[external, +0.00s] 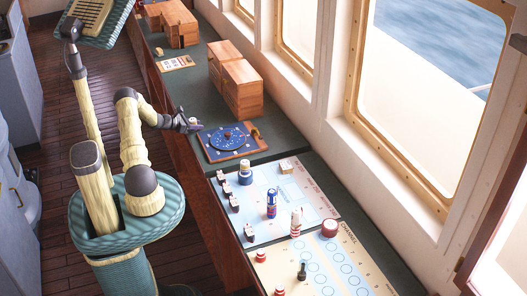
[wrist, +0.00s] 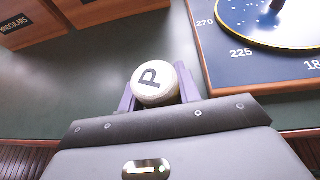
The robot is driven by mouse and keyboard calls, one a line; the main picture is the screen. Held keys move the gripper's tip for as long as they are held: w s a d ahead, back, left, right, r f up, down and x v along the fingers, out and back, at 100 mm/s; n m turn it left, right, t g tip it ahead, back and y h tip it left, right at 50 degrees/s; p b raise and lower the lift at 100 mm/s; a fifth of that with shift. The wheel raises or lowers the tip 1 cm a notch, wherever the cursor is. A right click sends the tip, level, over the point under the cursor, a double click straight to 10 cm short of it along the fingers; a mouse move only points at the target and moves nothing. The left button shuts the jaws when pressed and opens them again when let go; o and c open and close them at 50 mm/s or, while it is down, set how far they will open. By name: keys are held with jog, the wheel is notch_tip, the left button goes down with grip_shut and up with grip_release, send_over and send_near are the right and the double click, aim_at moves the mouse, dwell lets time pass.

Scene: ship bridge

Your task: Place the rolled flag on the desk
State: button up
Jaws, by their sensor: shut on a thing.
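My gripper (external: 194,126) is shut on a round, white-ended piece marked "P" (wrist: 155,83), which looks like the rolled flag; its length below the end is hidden. The purple fingers (wrist: 157,90) close on both sides of it in the wrist view. The gripper is at the near edge of the green-topped desk (external: 198,83), just left of the round blue dial board. In the wrist view the bare green desk top (wrist: 95,85) lies behind the held piece. I cannot tell whether the piece touches the desk.
The dial board (external: 230,142) is close to my gripper; its corner shows at right in the wrist view (wrist: 215,70). Wooden boxes (external: 240,90) stand behind it. Chart boards (external: 275,200) farther down carry several small cylinders and blocks. Bare desk lies left of the dial board.

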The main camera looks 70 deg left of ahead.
jog(key=shift+f, duration=0.2)
jog(key=o, duration=1)
jog(key=shift+r, duration=0.1)
jog(key=shift+c, duration=0.2)
jog(key=shift+r, duration=0.2)
jog(key=shift+s, duration=0.35)
jog(key=b+v, duration=0.2)
jog(key=v, duration=0.9)
jog(key=shift+s+r, duration=0.1)
